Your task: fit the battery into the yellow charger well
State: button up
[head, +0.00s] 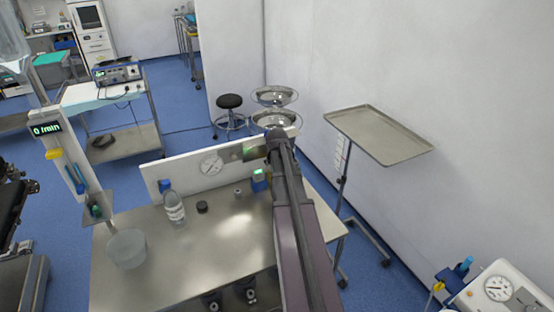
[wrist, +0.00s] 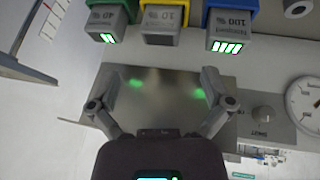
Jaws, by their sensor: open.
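In the wrist view three units stand in a row along the top edge, partly cut off. One has a green part (wrist: 113,4), the middle one a yellow part (wrist: 164,4), and one a blue part (wrist: 230,4). Each has a grey labelled block; the yellow one's grey block (wrist: 162,22) reads about 10 and shows no lit bars. The green and blue units show lit green bars. I cannot tell which block is the loose battery. My gripper (wrist: 160,85) is open and empty, apart from the row. In the head view my arm hides its fingers.
A white panel with a round gauge (head: 211,164) stands along the table's back. On the metal table (head: 190,265) are a bottle (head: 173,205), a clear bowl (head: 127,248), a dark round piece (head: 202,207) and a blue unit (head: 259,182). A tray stand (head: 380,135) is right.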

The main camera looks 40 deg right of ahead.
jog(key=shift+p+v, duration=2.05)
jog(key=shift+v, duration=0.7)
jog(key=shift+a, duration=0.15)
jog(key=s+a+n+g+y, duration=0.1)
jog(key=s+a, duration=0.3)
jog(key=a, duration=0.9)
jog(key=s+a+f+n+g+y, duration=0.1)
jog(key=s+a, duration=0.3)
jog(key=a, duration=0.9)
jog(key=s+a+f+n+g+y, duration=0.1)
jog(key=s+a, duration=0.3)
jog(key=a, duration=0.9)
jog(key=shift+a+f+g+y, duration=0.2)
jog(key=shift+f+g+y, duration=0.1)
jog(key=shift+g, duration=0.6)
